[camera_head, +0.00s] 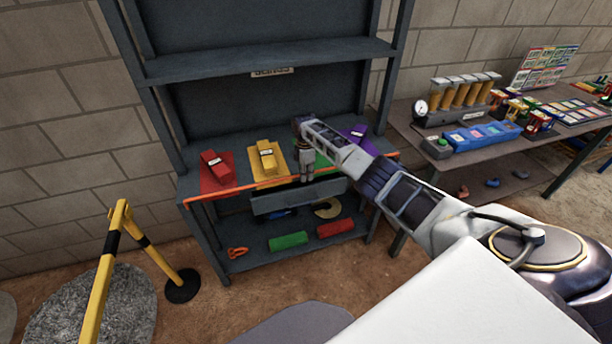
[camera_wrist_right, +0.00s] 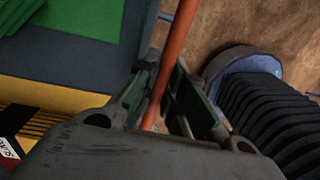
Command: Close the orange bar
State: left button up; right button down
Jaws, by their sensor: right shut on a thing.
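The orange bar (camera_head: 240,188) is a thin rod running along the front edge of the grey rack's middle shelf (camera_head: 190,192), from its left end towards the right, where my arm covers part of it. My right gripper (camera_head: 306,178) points down at the shelf front, near the middle of the bar. In the right wrist view, the bar (camera_wrist_right: 174,62) passes between the fingers of my right gripper (camera_wrist_right: 172,95), which is shut on it. My left gripper is not in view.
Red (camera_head: 215,167), yellow (camera_head: 267,157) and purple (camera_head: 356,134) blocks sit on coloured mats on the shelf. The lower shelf holds green (camera_head: 288,241) and red (camera_head: 336,228) pieces. A yellow-black barrier (camera_head: 110,250) stands left; a cluttered table (camera_head: 470,155) stands right.

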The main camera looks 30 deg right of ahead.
jog(key=shift+f, duration=0.1)
jog(key=c, duration=1.5)
grip_release()
notch_tip(320, 180, up, 12)
jog(key=shift+w, duration=0.45)
jog(key=shift+d, duration=0.1)
